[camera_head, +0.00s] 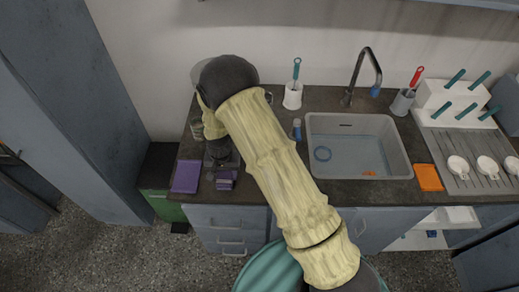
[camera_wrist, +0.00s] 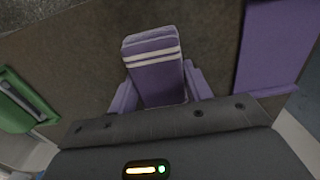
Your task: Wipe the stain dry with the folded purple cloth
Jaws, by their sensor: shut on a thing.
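The folded purple cloth (camera_wrist: 155,72) has two white stripes and stands out between the fingers of my gripper (camera_wrist: 160,92) in the wrist view. My gripper is shut on it. In the head view my gripper (camera_head: 222,163) is over the left end of the dark counter, with the purple cloth (camera_head: 226,180) below it near the front edge. I cannot tell whether the cloth touches the counter. No stain can be made out in either view; my arm and the cloth hide part of the counter.
A flat purple mat (camera_head: 186,177) lies left of the cloth; it also shows in the wrist view (camera_wrist: 275,48). The sink (camera_head: 350,178), a white holder with a brush (camera_head: 292,97), an orange cloth (camera_head: 428,177) and a drying rack (camera_head: 462,170) are to the right. A green bin (camera_head: 165,206) stands left.

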